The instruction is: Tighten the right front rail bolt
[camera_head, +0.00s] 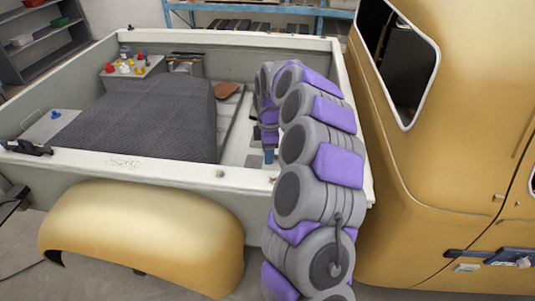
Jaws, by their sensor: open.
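My purple and grey arm rises along the right of the truck bed and bends down inside it. My gripper (269,153) is at the end of it, small and partly hidden by the arm. It hangs inside the bed's right front corner, just behind the pale near rail (185,166), and appears empty. The jaw gap is too small to make out clearly. Small dark marks or fittings show along the near rail, one of them (220,173) left of my arm. I cannot tell which is the right front rail bolt; my arm covers part of that corner.
A dark grey mat or cover (145,115) fills much of the bed. A grey box (133,70) with red, yellow and white items stands behind it. A brown flat object (226,90) lies near the far wall. The yellow cab (435,170) stands close right of my arm.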

